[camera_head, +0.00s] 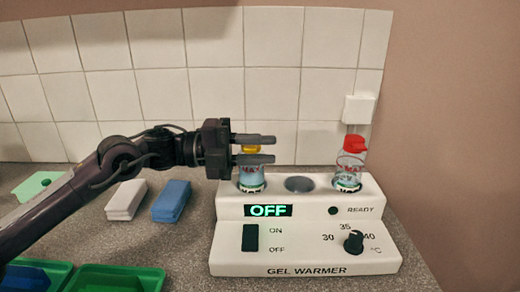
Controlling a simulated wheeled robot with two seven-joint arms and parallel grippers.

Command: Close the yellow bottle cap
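A bottle of light blue gel (251,178) with a yellow cap (252,149) stands upright in the left well of the gel warmer (305,268). My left gripper (255,149) comes in level from the left at cap height. Its two dark fingers are apart, one on the near side and one on the far side of the yellow cap. The near finger hides the lower cap and the bottle's neck, so I cannot tell whether the fingers touch the cap or how the cap sits. My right gripper is not in view.
The warmer's middle well (299,184) is empty. A bottle with a red cap (354,145) stands in the right well. A white block (125,199), a blue block (171,200) and green trays (118,279) lie left on the counter. A tiled wall stands close behind.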

